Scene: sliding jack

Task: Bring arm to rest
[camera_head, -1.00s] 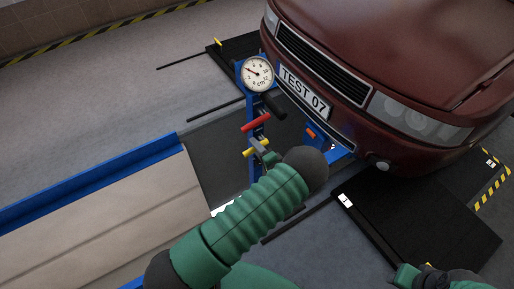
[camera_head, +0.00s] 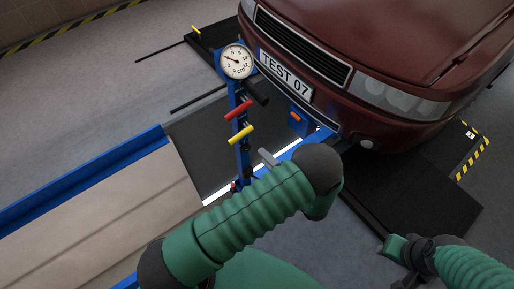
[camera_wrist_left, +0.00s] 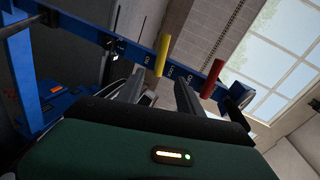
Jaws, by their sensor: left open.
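My left arm crosses the lower middle of the head view, its wrist bent towards the jack. A grey finger of my left gripper (camera_head: 268,157) shows right of and below the jack's yellow handle (camera_head: 240,135), with a gap between them. The rest of this gripper is hidden behind the arm. In the left wrist view, my left gripper (camera_wrist_left: 160,78) is open and empty, with the yellow handle (camera_wrist_left: 162,55) beyond the fingers and the red handle (camera_wrist_left: 212,79) to the right. My right arm (camera_head: 465,262) is at the lower right; its fingers cannot be made out.
The blue jack post carries a round gauge (camera_head: 236,62) and a red handle (camera_head: 238,110). A dark red car (camera_head: 400,50) stands close behind on the right. A black plate (camera_head: 420,190) lies on the floor at right. A blue-edged rail (camera_head: 80,180) runs along the left.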

